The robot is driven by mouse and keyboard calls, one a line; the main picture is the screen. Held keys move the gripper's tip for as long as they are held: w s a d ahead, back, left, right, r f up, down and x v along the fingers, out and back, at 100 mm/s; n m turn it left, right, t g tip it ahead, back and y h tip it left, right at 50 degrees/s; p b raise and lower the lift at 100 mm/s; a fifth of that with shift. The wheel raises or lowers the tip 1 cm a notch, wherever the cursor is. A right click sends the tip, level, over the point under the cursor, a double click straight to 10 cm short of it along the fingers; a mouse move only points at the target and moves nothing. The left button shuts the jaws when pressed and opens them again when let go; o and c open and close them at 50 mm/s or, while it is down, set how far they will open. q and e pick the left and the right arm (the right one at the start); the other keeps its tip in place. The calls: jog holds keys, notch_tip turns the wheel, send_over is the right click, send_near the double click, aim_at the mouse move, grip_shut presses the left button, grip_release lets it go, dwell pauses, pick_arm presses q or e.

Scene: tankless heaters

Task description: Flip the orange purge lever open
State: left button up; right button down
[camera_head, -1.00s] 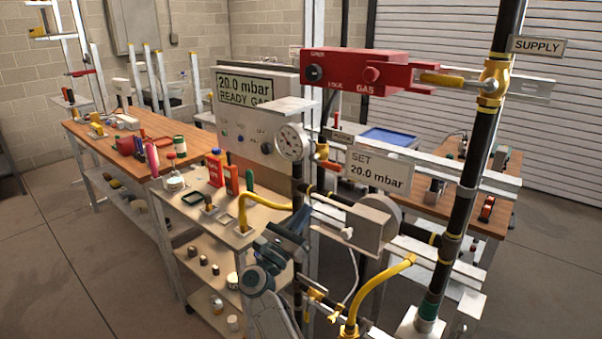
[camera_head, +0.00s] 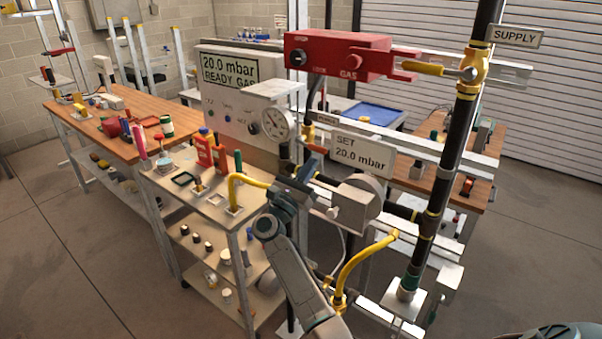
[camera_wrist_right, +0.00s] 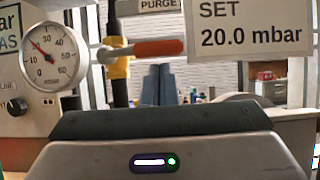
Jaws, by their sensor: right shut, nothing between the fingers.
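The orange purge lever (camera_wrist_right: 158,47) lies level in the right wrist view, pointing right from a yellow valve body (camera_wrist_right: 118,66) on a black vertical pipe. In the head view the lever (camera_head: 317,149) is small, just right of the round gauge. My right gripper (camera_head: 309,166) reaches up from below, close beneath the lever. Its fingers (camera_wrist_right: 157,72) are shut with nothing between them, and their tips appear just under the lever's free end. I cannot tell whether they touch it. My left gripper is not in view.
The pressure gauge (camera_wrist_right: 53,57) is left of the lever, and the SET 20.0 mbar sign (camera_head: 362,151) is right of it. A red gas box (camera_head: 338,56) sits above. A yellow hose (camera_head: 362,258) and black supply pipe (camera_head: 445,165) stand to the right.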

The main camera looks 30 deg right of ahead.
jog(key=shift+w+d+r, duration=0.2)
jog(key=shift+d+r, duration=0.1)
jog(key=shift+d, duration=0.15)
jog(key=shift+p, duration=0.3)
jog(key=shift+s+r+n+t, duration=0.15)
jog(key=shift+r+n+t, duration=0.1)
jog(key=shift+n+t, duration=0.4)
